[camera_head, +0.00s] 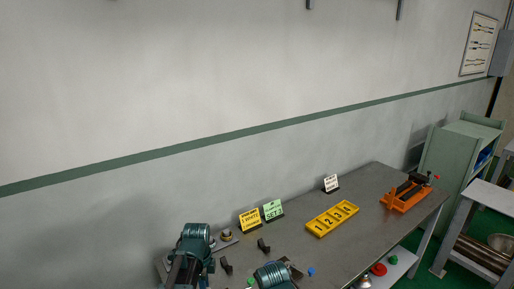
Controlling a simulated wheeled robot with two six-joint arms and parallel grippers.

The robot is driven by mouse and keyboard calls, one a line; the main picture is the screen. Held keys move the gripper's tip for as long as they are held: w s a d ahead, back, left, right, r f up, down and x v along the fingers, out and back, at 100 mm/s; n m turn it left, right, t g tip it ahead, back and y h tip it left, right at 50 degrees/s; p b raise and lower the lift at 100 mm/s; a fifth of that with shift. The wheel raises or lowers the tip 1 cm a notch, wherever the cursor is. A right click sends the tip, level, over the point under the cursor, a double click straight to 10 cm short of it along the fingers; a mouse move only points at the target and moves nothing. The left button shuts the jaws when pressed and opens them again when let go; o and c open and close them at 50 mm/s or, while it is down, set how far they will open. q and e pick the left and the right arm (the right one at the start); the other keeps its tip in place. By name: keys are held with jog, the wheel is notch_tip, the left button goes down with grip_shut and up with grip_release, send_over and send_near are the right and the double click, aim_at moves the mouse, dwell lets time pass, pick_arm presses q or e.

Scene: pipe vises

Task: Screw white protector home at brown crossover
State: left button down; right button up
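The white protector and the brown crossover cannot be made out in this view. Small fittings, one with a tan top (226,235), sit at the near left end of the grey workbench (375,215); they are too small to identify. Two teal ribbed parts of my arms rise at the bottom edge, in front of the bench, and hide part of it. No fingers of my left or right gripper can be made out.
A yellow numbered tray (332,219) and an orange vise (406,196) stand farther right on the bench. A yellow sign (250,220), a green sign (273,210) and a white sign (331,183) line the back edge. Small black pieces (263,246) stand near my arms. A green cabinet (450,160) is beyond.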

pick_arm(q)
jog(key=c, duration=0.9)
grip_release()
jog(key=shift+o, duration=0.2)
jog(key=n, duration=0.5)
jog(key=shift+n, duration=0.3)
jog(key=n, duration=0.4)
jog(key=shift+n, duration=0.4)
grip_shut()
